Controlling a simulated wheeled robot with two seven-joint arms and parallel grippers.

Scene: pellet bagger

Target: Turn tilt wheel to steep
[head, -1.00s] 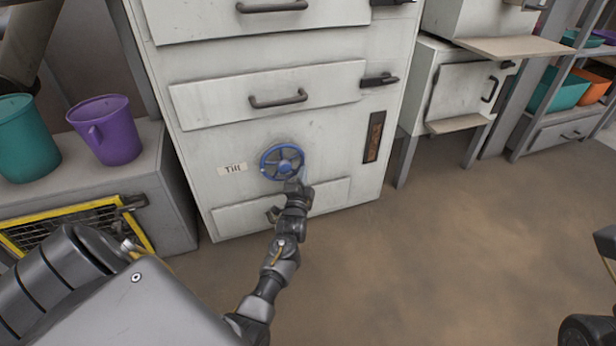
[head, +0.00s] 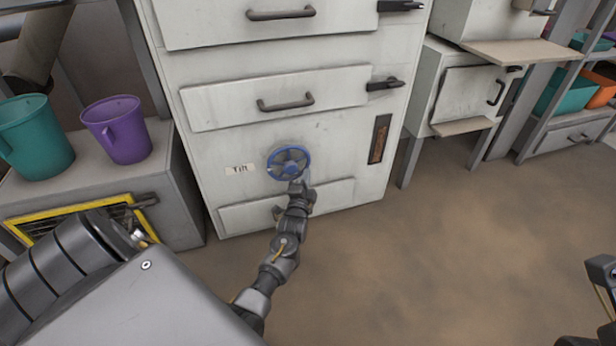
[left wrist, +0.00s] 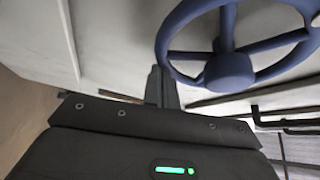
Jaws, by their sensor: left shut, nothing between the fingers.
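The blue spoked tilt wheel (head: 289,161) is on the front of the grey-white cabinet, right of the label "Tilt" (head: 240,169). It also shows large at the top of the left wrist view (left wrist: 229,70). My left gripper (head: 299,183) is at the wheel's lower edge in the head view. In the left wrist view its fingers (left wrist: 161,86) are closed together with nothing between them, beside the wheel's rim at the left. I cannot tell whether they touch the rim. A dark upright scale plate (head: 380,139) is right of the wheel; its marks are too small to read.
Drawer-like panels with handles (head: 286,104) are above the wheel, and a low panel (head: 334,194) is just below it. A purple jug (head: 118,130) and a teal bucket (head: 34,140) stand on a side cabinet at left. The brown floor (head: 430,260) at right is clear.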

